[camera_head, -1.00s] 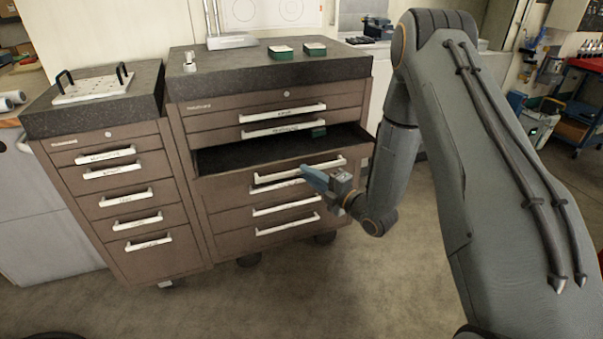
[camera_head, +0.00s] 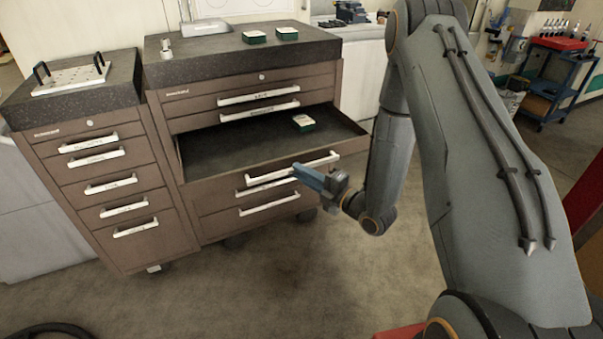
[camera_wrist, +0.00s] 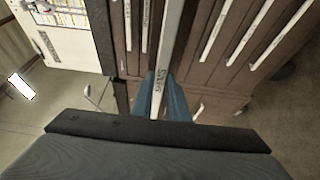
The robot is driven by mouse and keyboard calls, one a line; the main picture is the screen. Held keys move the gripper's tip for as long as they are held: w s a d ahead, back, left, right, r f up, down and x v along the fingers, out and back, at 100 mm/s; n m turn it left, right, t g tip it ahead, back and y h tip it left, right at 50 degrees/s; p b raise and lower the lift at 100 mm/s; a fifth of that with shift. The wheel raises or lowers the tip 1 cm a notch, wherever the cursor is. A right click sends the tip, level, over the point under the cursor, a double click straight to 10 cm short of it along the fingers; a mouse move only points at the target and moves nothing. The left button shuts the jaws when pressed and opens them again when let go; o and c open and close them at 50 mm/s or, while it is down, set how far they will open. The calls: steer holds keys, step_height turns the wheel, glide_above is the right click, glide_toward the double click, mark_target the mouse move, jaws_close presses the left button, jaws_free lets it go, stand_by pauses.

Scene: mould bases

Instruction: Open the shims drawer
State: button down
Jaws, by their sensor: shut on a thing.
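The open drawer (camera_head: 235,150) stands well out of the right-hand brown cabinet, its dark floor showing. A small green box with a pale top (camera_head: 303,122) lies inside towards the back right. The drawer's white handle (camera_head: 325,160) runs along its front. My gripper (camera_head: 300,172) is shut on this handle, right of its middle. In the wrist view the blue fingers of my gripper (camera_wrist: 166,98) close on both sides of the handle (camera_wrist: 170,50). The label on the handle is partly legible and may read shims.
Shut drawers lie above and below the open one. A narrower brown cabinet (camera_head: 110,180) with several shut drawers stands to the left. Two green boxes (camera_head: 254,37) (camera_head: 287,33) sit on the right cabinet's dark top. The floor (camera_head: 270,285) in front is clear.

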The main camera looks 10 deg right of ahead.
steer(key=c, duration=1.7)
jaws_free()
steer(key=shift+d, duration=0.1)
steer(key=b+v, duration=0.1)
steer(key=v, duration=0.6)
steer(key=shift+s+d, duration=0.15)
steer(key=shift+s, duration=0.15)
